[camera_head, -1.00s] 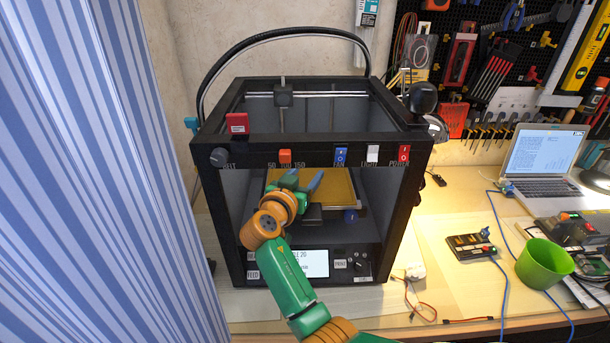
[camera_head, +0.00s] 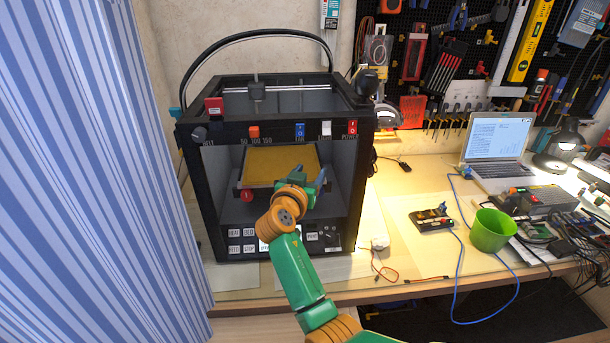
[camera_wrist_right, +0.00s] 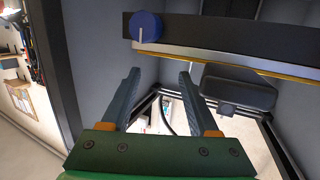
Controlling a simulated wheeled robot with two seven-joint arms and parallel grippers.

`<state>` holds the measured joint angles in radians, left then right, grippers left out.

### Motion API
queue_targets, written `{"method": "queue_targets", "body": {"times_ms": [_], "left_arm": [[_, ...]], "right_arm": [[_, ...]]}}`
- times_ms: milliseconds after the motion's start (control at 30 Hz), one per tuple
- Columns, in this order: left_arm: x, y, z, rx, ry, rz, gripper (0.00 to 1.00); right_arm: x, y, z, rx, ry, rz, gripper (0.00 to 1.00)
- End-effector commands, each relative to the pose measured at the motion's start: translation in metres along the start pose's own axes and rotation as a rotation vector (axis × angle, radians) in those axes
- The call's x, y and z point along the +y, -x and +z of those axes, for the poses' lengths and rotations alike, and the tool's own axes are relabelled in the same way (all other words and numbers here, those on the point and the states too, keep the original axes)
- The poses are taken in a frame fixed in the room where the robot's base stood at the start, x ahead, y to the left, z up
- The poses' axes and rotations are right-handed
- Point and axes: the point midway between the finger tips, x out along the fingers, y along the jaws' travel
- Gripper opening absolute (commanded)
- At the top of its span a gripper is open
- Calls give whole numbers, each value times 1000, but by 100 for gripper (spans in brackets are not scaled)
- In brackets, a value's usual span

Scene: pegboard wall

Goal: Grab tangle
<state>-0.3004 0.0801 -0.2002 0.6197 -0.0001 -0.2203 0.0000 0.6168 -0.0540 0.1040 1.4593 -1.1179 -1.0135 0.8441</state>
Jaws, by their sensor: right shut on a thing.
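No tangle shows clearly inside the black 3D printer (camera_head: 280,130). My right gripper (camera_head: 318,182) reaches into its front opening, at the right front of the yellow-topped bed (camera_head: 280,160). In the right wrist view, the two fingers (camera_wrist_right: 157,88) stand some way apart. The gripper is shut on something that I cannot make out. Beyond the fingers are a dark bar with a blue knob (camera_wrist_right: 146,26) and a dark block (camera_wrist_right: 240,88); the fingers look apart from the knob. My left gripper is out of view.
Thin loose wires (camera_head: 385,270) lie on the table right of the printer. Farther right are a small control box (camera_head: 432,220), a green cup (camera_head: 491,231), a laptop (camera_head: 495,145) and several cables. The printer's frame surrounds my right gripper. A striped curtain (camera_head: 90,150) hangs at left.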

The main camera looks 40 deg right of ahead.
Motion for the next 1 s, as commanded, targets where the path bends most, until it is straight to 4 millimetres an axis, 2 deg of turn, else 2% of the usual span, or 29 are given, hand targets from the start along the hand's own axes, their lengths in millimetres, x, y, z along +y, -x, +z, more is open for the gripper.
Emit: {"method": "queue_targets", "body": {"times_ms": [433,467,567,867,1000], "left_arm": [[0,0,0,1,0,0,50],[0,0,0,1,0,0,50],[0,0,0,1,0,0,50],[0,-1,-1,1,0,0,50],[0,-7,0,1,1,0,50]], "right_arm": [[2,-3,1,-4,1,1,10],[2,-3,1,-4,1,1,69],[2,-3,1,-3,1,0,96],[2,-1,0,0,0,-2,96],[1,15,2,0,-3,-4,96]]}}
